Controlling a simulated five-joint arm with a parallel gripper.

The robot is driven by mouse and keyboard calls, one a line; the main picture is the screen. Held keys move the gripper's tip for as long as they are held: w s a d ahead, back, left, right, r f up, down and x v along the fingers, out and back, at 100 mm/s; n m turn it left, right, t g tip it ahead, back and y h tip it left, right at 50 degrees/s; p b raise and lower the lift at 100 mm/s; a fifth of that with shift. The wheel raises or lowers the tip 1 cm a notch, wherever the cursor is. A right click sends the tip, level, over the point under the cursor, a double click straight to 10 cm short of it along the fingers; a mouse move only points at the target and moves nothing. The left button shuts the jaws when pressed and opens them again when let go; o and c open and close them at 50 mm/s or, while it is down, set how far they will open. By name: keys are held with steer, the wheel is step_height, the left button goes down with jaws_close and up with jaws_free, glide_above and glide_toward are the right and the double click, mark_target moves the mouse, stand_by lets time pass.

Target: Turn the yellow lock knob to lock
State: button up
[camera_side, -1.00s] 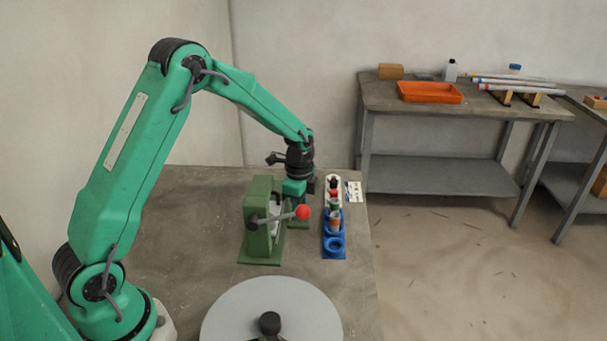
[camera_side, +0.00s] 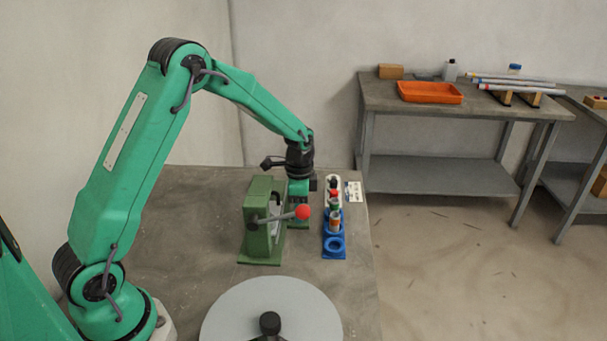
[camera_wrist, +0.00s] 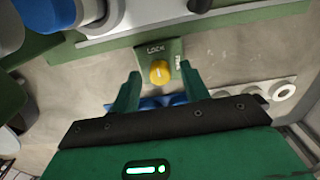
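The yellow lock knob (camera_wrist: 159,72) sits on a small green plate (camera_wrist: 143,57) marked LOCK and FREE in the wrist view. A short pale mark shows on its face; I cannot tell surely which label it points at. My gripper (camera_wrist: 160,74) is open, with one green finger on each side of the knob in the picture and gaps between. I cannot tell how high the fingertips are above it. In the side view my gripper (camera_side: 299,191) points down just behind the green fixture (camera_side: 260,220), and the knob is hidden there.
The fixture carries a lever with a red ball (camera_side: 303,212) in front of my gripper. A blue stand (camera_side: 334,245) with several coloured parts is close on the right. A round grey disc (camera_side: 240,315) lies in front.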

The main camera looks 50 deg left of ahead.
steer(key=shift+r, duration=0.15)
steer(key=shift+r, duration=3.8)
steer(key=s+d+r+n+t, duration=0.2)
steer(key=s+d+r+n, duration=0.2)
steer(key=s+r, duration=0.7)
steer(key=s+d+r+n+t, duration=0.2)
steer(key=s+r+n+t, duration=0.1)
steer(key=s, duration=1.1)
steer(key=shift+s+d+r+n+t, duration=0.2)
steer(key=shift+s+n+t, duration=0.1)
steer(key=shift+n, duration=0.6)
